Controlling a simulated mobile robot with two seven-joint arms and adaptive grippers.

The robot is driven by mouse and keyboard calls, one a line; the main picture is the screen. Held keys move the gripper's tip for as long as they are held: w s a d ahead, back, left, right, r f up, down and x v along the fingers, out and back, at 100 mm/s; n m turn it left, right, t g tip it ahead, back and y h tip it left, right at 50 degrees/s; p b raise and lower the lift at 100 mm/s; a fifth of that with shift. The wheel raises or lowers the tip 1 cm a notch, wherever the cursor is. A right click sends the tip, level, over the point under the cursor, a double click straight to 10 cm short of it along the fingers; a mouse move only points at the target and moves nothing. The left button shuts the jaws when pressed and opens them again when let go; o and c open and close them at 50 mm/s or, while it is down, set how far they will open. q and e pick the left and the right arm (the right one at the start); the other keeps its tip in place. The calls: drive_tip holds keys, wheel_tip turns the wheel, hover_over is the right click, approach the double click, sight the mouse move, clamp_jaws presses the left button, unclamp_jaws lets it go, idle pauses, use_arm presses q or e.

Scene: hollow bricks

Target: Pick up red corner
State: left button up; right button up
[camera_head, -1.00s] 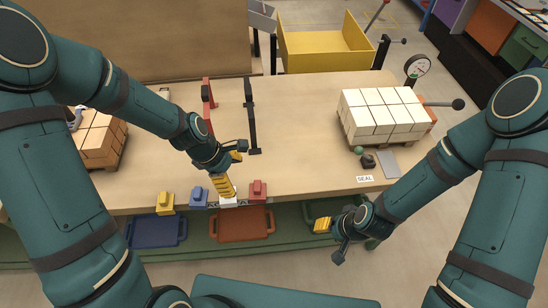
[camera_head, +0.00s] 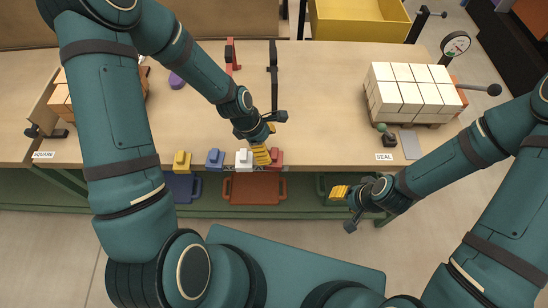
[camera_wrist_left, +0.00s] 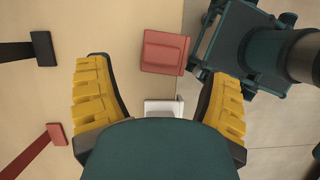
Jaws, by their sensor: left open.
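The red corner (camera_head: 276,157) is a small red block at the table's front edge, at the right end of a row of small blocks. In the left wrist view the red corner (camera_wrist_left: 165,52) lies ahead, just beyond the space between the fingers. My left gripper (camera_head: 262,156) is open and empty, over the edge between the red corner and the white block (camera_head: 244,159). The left wrist view shows its two yellow fingers (camera_wrist_left: 163,85) apart. My right gripper (camera_head: 340,192) is off the table's front edge; its jaw state is unclear.
Blue (camera_head: 215,158) and yellow (camera_head: 182,161) blocks stand left of the white one. A red bar (camera_head: 230,55) and a dark bar (camera_head: 274,75) lie behind. White bricks (camera_head: 410,92) are stacked at right. The middle of the table (camera_head: 330,110) is clear.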

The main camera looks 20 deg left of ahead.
sight(274, 153)
use_arm(q)
drive_tip(key=x, duration=0.4)
drive_tip(key=shift+d+f, duration=0.1)
drive_tip(key=shift+d, duration=0.1)
drive_tip(key=c, duration=1.3)
drive_tip(key=shift+o, duration=0.2)
